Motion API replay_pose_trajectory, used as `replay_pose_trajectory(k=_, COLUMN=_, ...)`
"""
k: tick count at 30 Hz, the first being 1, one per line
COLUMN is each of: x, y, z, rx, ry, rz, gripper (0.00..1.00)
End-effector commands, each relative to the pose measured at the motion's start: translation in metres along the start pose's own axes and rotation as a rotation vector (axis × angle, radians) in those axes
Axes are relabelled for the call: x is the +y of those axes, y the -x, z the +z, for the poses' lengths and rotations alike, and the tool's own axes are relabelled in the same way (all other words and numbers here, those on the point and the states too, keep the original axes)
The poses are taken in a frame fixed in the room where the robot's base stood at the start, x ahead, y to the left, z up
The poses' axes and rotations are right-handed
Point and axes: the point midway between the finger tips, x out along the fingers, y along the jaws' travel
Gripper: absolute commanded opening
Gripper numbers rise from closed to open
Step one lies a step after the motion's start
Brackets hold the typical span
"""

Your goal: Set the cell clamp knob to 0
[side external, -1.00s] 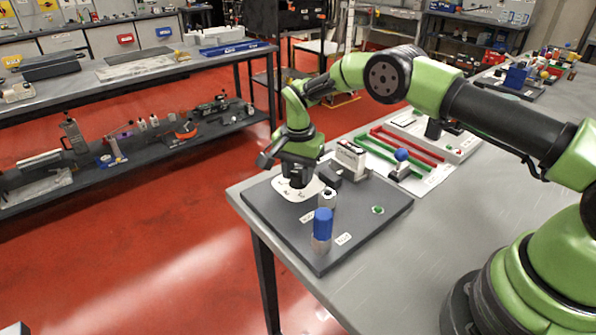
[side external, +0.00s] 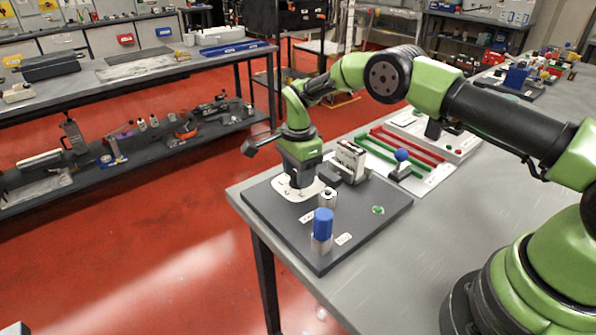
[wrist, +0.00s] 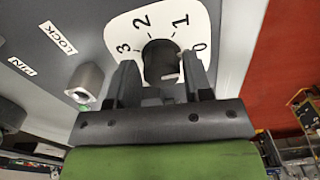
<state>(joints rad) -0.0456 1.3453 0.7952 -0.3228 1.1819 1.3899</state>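The cell clamp knob (wrist: 160,62) is dark and stands on a white dial plate (wrist: 196,28) marked 3, 2, 1, 0. In the wrist view a pale mark shows on its right side, toward the 0 side of the dial; its exact heading is partly hidden by the right finger. My gripper (wrist: 161,80) has one finger on each side of the knob, close against it, and looks shut on it. In the side view my gripper (side external: 299,181) points down over the white plate (side external: 284,190) and hides the knob.
The dark board (side external: 265,203) also carries a blue-topped cylinder (side external: 323,222), a small metal cylinder (side external: 328,196), a grey block device (side external: 351,157) and a green button (side external: 378,210). Red and green bars (side external: 409,145) lie behind. The table's front right is clear.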

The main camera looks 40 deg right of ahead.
Motion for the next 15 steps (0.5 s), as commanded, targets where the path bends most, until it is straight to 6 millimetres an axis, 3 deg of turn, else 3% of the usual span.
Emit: replay_pose_trajectory(k=15, x=-0.0012, y=0.0089, z=-0.0001, rx=0.001, ry=0.005, rz=-0.006, gripper=0.57)
